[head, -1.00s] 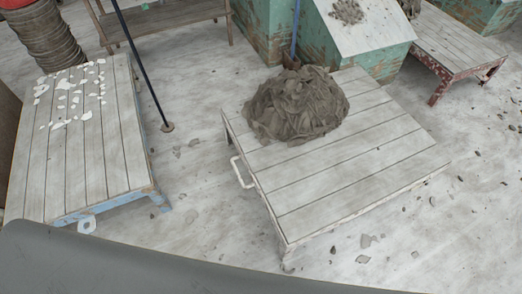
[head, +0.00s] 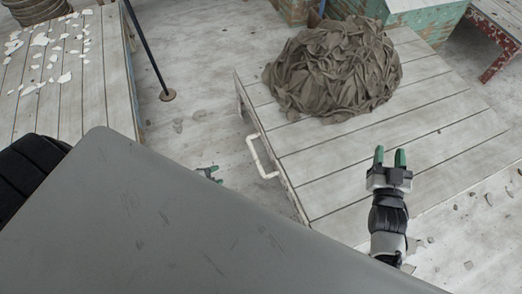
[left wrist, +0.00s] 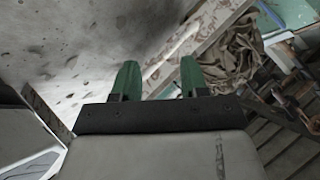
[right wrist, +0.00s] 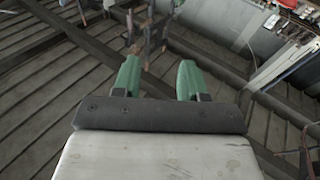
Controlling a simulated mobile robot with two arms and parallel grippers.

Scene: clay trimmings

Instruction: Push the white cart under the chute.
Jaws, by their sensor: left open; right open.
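The white cart (head: 330,180) stands in the middle right of the head view, a plank-topped platform with a white handle (head: 262,157) on its left side. A brown clay heap (head: 335,70) lies on its far part; it also shows in the left wrist view (left wrist: 238,50). A green block with a pale top, perhaps the chute (head: 425,18), stands behind the cart. My left gripper (head: 209,172) is left of the handle, apart from it and mostly hidden by my grey body; it is open. My right gripper (head: 390,158) is open and empty, in front of the cart top's near right part.
A plank table (head: 100,100) with white scraps stands at the left. A dark pole with a round foot (head: 167,95) stands between table and cart. A red-legged table (head: 498,55) is at the far right. Small debris lies on the floor (head: 205,125). The right wrist view shows beams and slats.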

